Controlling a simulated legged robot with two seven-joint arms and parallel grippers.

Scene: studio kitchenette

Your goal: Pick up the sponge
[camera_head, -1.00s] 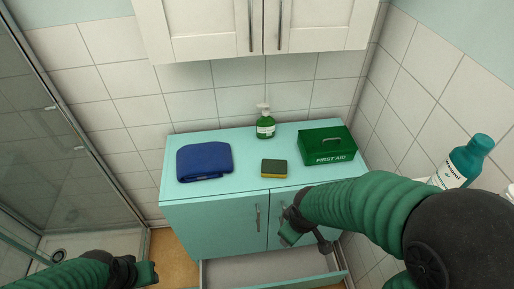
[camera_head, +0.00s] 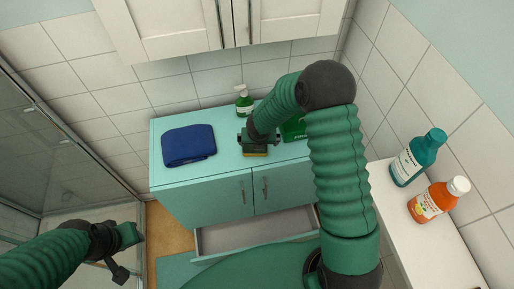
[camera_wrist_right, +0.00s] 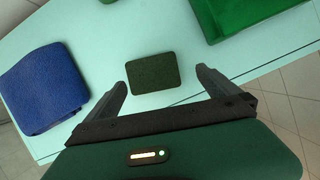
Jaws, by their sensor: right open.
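The sponge, dark green on top and yellow below, lies on the teal cabinet top (camera_head: 222,171). In the head view only its yellow front edge (camera_head: 255,154) shows below my right gripper (camera_head: 257,143). In the right wrist view the sponge's green face (camera_wrist_right: 153,73) lies ahead of and between the two fingers of the right gripper (camera_wrist_right: 165,85), which is open and empty. I cannot tell its exact height above the sponge. My left gripper (camera_head: 131,236) is at the lower left, away from the cabinet; its jaw state is unclear.
A folded blue towel (camera_head: 189,145) lies left of the sponge. A green soap bottle (camera_head: 243,101) stands behind. A drawer (camera_head: 255,232) is open below. Teal (camera_head: 417,158) and orange (camera_head: 438,199) bottles stand on the right shelf.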

